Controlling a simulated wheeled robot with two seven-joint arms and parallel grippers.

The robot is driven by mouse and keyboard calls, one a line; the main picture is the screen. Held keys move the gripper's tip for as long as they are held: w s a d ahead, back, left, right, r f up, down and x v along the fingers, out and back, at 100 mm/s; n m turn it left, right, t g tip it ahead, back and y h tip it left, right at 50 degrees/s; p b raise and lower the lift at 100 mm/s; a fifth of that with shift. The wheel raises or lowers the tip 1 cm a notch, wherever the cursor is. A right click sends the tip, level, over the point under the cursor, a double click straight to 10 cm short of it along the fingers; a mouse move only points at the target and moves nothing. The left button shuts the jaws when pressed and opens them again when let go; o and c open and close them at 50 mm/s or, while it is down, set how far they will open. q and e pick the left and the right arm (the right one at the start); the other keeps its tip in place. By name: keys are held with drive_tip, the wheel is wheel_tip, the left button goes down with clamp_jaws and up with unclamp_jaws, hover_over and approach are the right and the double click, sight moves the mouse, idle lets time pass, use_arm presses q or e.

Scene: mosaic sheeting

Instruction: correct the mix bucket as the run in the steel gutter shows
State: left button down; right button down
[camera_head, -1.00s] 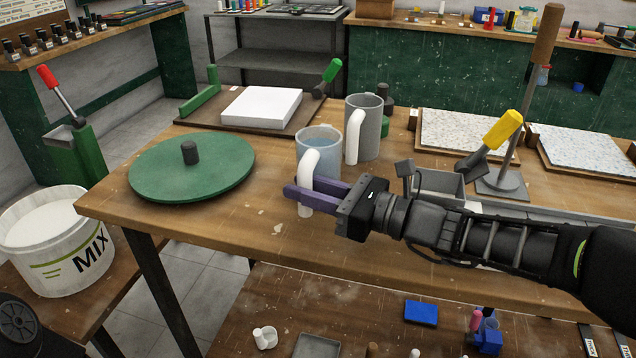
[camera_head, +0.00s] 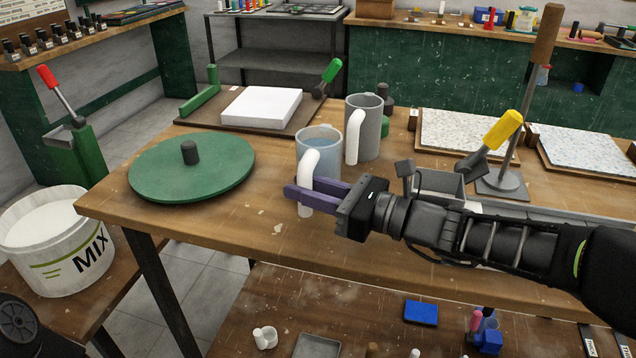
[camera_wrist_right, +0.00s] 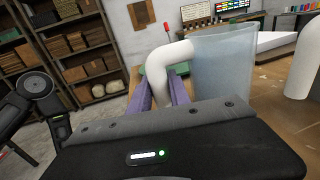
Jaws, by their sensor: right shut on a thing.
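The mix bucket (camera_head: 58,240), white and marked MIX with pale contents, stands on a low shelf at the left. My right gripper (camera_head: 312,194) has purple fingers shut on the white handle of a clear jug (camera_head: 318,146) holding bluish liquid. The jug is upright at the workbench's front part; I cannot tell if it touches the top. The handle also shows between the fingers in the right wrist view (camera_wrist_right: 162,75). A grey jug (camera_head: 366,128) with a white handle stands just behind it. The steel gutter (camera_head: 560,222) is partly hidden behind my right arm. My left gripper is out of view.
A green round turntable (camera_head: 190,172) with a dark knob lies left on the bench. A white slab (camera_head: 262,107) and speckled panels (camera_head: 465,140) lie farther back. A yellow-handled tool (camera_head: 490,140) stands near my arm. The bench's front left is clear.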

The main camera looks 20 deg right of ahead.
wheel_tip(320, 180, up, 10)
drive_tip(key=p, duration=0.2)
drive_tip(key=shift+r+p, duration=0.1)
drive_tip(key=shift+p, duration=0.2)
idle(0.8)
